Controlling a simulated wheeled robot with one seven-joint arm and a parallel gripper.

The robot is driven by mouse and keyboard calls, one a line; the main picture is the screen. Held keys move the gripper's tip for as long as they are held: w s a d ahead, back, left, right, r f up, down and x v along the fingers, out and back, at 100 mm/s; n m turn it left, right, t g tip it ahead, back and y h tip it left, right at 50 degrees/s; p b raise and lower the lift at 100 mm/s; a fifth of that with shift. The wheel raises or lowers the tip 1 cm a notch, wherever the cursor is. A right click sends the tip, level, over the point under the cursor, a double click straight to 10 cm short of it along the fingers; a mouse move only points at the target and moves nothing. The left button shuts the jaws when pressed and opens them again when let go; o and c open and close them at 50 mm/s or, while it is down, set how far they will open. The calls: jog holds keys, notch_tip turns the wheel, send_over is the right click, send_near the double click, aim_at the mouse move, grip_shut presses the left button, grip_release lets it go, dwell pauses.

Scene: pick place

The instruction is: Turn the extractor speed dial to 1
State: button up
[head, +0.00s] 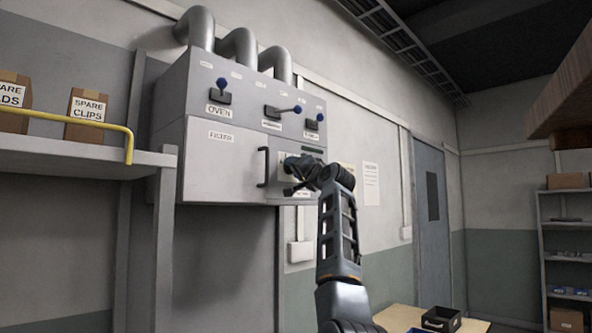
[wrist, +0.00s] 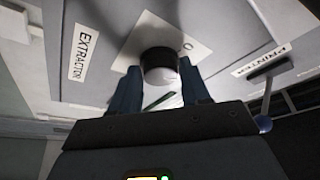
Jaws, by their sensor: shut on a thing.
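The extractor speed dial (wrist: 158,62) is a dark round knob with a pale end face, on a white plate (wrist: 140,40) on the grey panel. A numeral like 0 shows on the plate to the right of the dial. The EXTRACTOR label (wrist: 83,52) is to the left in the wrist view. My gripper (wrist: 160,72) has one finger on each side of the dial and is shut on it. In the head view my gripper (head: 290,176) is at the cabinet's lower right and hides the dial. I cannot tell which number the dial points to.
The grey wall cabinet (head: 225,165) has a door handle (head: 263,167) just left of my gripper.

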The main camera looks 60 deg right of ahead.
jog(key=o, duration=1)
jog(key=shift+o, duration=0.2)
jog(key=b+v, duration=0.2)
jog(key=v, duration=0.5)
jog(key=shift+s+a+b, duration=0.15)
jog(key=shift+s+b, duration=0.2)
jog(key=shift+b, duration=0.05)
jog(key=shift+f, duration=0.1)
